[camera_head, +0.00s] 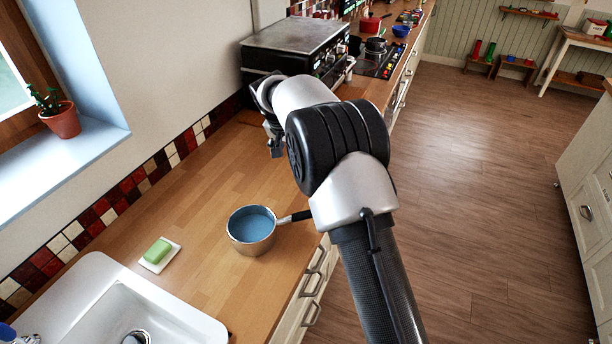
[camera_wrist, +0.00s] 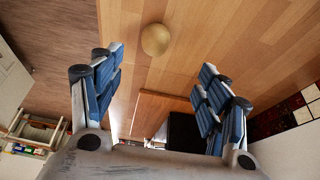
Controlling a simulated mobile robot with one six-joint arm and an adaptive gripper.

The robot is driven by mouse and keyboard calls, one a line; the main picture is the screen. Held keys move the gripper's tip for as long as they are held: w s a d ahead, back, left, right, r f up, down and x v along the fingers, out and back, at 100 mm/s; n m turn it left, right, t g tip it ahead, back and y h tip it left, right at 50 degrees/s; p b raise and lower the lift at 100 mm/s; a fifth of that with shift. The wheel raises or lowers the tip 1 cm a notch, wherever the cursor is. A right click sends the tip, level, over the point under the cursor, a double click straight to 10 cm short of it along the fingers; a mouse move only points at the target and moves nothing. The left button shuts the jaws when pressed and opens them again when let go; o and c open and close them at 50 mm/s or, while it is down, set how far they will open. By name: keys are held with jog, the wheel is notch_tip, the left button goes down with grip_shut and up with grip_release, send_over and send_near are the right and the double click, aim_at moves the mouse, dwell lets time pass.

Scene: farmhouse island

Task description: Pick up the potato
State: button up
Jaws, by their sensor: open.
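The potato (camera_wrist: 155,39) is a round, tan-yellow thing lying on the wooden counter (camera_wrist: 215,35) in the wrist view, near the top centre. It does not show in the head view, where my arm blocks part of the counter. My gripper (camera_wrist: 160,72) is open and empty, with its blue-padded fingers to the left and right in the wrist view. The potato lies beyond the fingertips, between their lines, and is not touched. In the head view my gripper (camera_head: 274,138) hangs over the counter in front of the oven, partly hidden by my arm.
A saucepan (camera_head: 252,231) with blue contents stands on the counter, its handle toward the front edge. Green soap on a white dish (camera_head: 159,254) and a sink (camera_head: 120,305) are nearer. A steel-topped oven (camera_head: 296,46) stands behind my gripper. A tiled wall runs along the left.

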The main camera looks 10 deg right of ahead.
jog(key=b+x, duration=0.2)
jog(key=x, duration=0.9)
jog(key=shift+f, duration=0.25)
jog(key=x, duration=0.1)
jog(key=b+x, duration=0.1)
jog(key=x, duration=0.3)
jog(key=shift+s+d+f, duration=0.15)
jog(key=shift+d, duration=0.15)
jog(key=shift+c, duration=0.4)
jog(key=c, duration=1.1)
